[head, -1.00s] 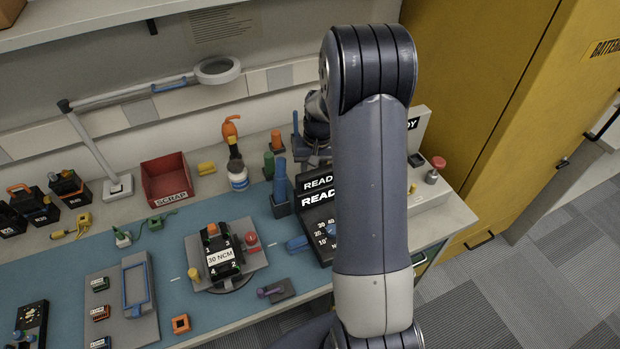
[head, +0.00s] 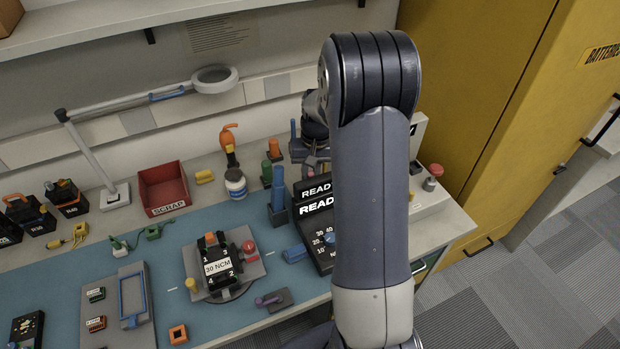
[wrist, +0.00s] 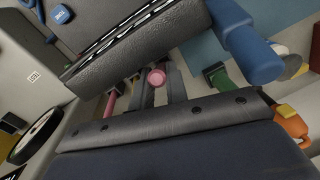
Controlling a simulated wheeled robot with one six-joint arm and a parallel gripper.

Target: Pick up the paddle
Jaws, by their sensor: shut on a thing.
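A pink thing with a round end, which I take to be the paddle, shows in the wrist view (wrist: 157,77) between the two dark fingers of my gripper (wrist: 160,92). My gripper is shut on it. In the head view my gripper (head: 312,157) is at the back of the bench, left of my large arm link, with a bit of pink (head: 311,162) at its fingers. Most of the paddle is hidden by the gripper, and I cannot tell whether it touches the bench.
The READY display (head: 316,205) stands close in front of the gripper. A blue upright post (head: 278,188) and a green-and-orange piece (head: 274,150) stand just left. A red scrap bin (head: 163,187) is farther left. A yellow cabinet (head: 480,110) stands right.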

